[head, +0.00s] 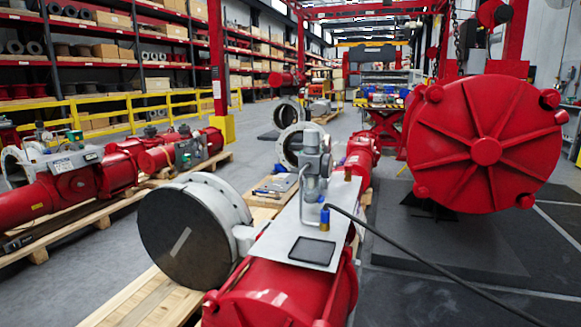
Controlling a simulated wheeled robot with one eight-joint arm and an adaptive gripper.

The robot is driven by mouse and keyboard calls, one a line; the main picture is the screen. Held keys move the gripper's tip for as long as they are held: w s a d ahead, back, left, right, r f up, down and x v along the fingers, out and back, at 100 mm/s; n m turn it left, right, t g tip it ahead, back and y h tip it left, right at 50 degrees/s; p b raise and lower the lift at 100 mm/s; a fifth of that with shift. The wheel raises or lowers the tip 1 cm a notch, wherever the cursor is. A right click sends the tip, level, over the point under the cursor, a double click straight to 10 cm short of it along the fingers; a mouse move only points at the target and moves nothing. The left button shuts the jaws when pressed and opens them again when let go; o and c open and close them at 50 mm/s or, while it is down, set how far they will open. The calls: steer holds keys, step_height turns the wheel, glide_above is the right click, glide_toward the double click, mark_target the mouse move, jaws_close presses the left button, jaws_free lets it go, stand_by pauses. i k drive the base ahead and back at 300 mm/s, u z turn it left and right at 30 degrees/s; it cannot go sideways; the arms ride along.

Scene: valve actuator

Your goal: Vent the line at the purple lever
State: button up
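No lever that I can clearly call purple shows in the head view. A grey metal valve and filter assembly (313,165) stands upright on a light metal plate (281,240) on top of the near red actuator (278,293). A small blue piece (325,214) sits above a brass fitting (324,226) at the assembly's lower right. A black hose (420,262) runs from there to the lower right. Small parts on the assembly are too small to tell apart. My gripper is not in view.
A large flanged disc valve (180,235) adjoins the actuator on the left, above a wooden pallet (150,298). A big ribbed red cylinder (485,145) stands at right. More red actuators (85,185) lie on pallets at left. Dark floor (420,300) is open at lower right, crossed by the hose.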

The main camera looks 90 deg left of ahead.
mark_target(343, 161)
steer(key=u, duration=3.15)
steer(key=k, duration=1.25)
steer(key=u, duration=0.4)
steer(key=i, duration=1.35)
steer(key=z, duration=0.2)
